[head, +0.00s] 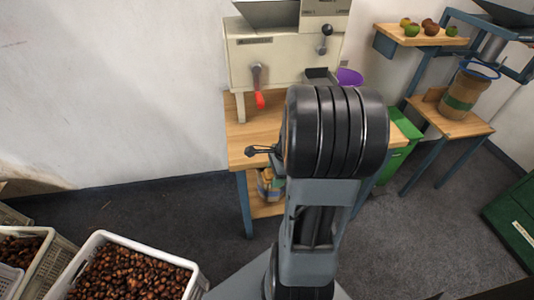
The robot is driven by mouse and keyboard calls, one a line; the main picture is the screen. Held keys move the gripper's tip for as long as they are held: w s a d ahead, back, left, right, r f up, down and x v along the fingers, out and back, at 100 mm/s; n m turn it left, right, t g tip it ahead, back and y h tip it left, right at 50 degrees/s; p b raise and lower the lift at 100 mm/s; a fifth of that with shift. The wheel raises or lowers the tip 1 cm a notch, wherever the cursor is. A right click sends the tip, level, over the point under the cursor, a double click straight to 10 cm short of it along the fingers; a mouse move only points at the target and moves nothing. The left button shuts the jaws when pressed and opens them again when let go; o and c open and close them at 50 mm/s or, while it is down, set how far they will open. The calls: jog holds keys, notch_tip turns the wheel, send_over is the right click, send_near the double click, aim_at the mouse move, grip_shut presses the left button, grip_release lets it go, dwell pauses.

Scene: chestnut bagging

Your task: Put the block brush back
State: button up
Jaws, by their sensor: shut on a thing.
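My arm rises through the middle of the head view, and its large black joint covers part of the wooden workbench (240,136). My gripper is hidden behind the arm, so its jaws and anything in them do not show. I cannot make out the block brush anywhere. A small black lever-like part (262,150) sticks out left of the arm over the bench; I cannot tell what it belongs to.
A cream machine (285,60) with a red-handled lever (259,99) stands on the bench. Chestnut crates (98,241) stand at lower left. A purple container (349,77) and green bin (402,126) are right of the machine. A shelf (432,37) holds fruit. Grey floor (160,215) is clear.

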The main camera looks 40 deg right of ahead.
send_over(264, 148)
jog(key=s, duration=0.4)
jog(key=shift+w+a+m, duration=0.1)
jog(key=shift+a+m, duration=0.2)
jog(key=shift+a, duration=0.15)
jog(key=w, duration=0.1)
jog(key=w+d, duration=0.1)
jog(key=w+f, duration=0.1)
jog(key=shift+w+d, duration=0.15)
jog(key=shift+d, duration=0.15)
jog(key=shift+f, duration=0.3)
jog(key=shift+f, duration=0.1)
jog(key=o, duration=0.9)
